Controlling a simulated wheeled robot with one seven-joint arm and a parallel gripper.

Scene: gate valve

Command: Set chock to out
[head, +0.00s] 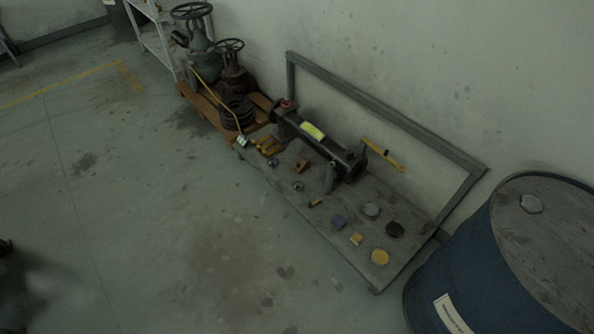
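I cannot tell for sure which piece is the chock. A low grey platform (330,240) along the wall carries a dark pipe-like body (318,138) with a yellow label, lying on its side. Small block-like pieces lie in front of it: a brown one (315,203), a blue one (339,221), a yellow one (356,239) and an orange-brown one (302,166). A short grey cylinder (330,178) stands close to the body. My gripper is not clearly in view; a dark shape (5,247) at the left edge is cut off.
A blue drum (455,265) stands at the right. A wooden pallet (205,103) with handwheel valves (200,60) is at the far end, beside a white shelf (155,35). The floor at left is clear.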

